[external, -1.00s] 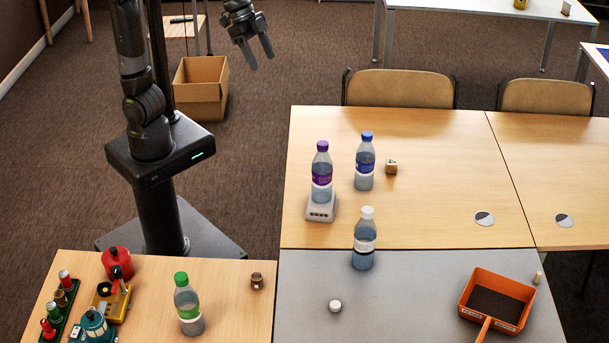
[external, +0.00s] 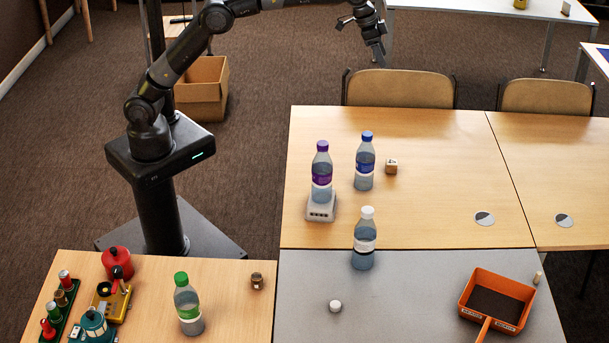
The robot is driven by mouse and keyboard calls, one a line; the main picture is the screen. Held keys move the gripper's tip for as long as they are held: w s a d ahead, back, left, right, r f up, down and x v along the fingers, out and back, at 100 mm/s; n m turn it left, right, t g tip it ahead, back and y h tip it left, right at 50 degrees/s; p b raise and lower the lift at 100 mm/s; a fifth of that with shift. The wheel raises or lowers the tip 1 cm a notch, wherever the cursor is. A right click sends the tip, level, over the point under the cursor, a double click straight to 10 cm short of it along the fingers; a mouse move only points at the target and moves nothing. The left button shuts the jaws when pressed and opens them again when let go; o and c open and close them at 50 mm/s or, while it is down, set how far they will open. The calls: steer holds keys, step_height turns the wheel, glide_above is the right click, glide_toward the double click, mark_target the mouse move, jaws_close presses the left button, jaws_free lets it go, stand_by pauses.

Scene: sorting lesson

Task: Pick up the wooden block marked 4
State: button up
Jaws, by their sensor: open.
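My gripper (external: 379,55) is open and empty, pointing down in the air above and behind the light block, near the chair back.
The blue-capped bottle (external: 365,162) stands close left of the light block. A purple-capped bottle (external: 322,175) stands on a grey scale (external: 321,208). A white-capped bottle (external: 364,240) stands in front. A chair (external: 399,88) is behind. The table right of the block is clear.

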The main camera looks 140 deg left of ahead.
steer(key=s+a+f, duration=0.1)
steer(key=a+f, duration=0.2)
steer(key=a, duration=0.3)
glide_above(393, 161)
steer(key=s, duration=0.2)
steer(key=shift+n, duration=0.3)
steer(key=f, duration=3.4)
steer(key=shift+w+d, duration=0.25)
steer(key=shift+d, duration=0.1)
steer(key=shift+s+d+x, duration=0.1)
steer(key=shift+d+x, duration=0.05)
steer(key=shift+x, duration=1.4)
steer(key=shift+s+d+x, duration=0.1)
steer(key=shift+d+x, duration=0.05)
steer(key=shift+x, duration=1.45)
steer(key=shift+f, duration=0.15)
steer(key=shift+c, duration=0.2)
steer(key=c, duration=1)
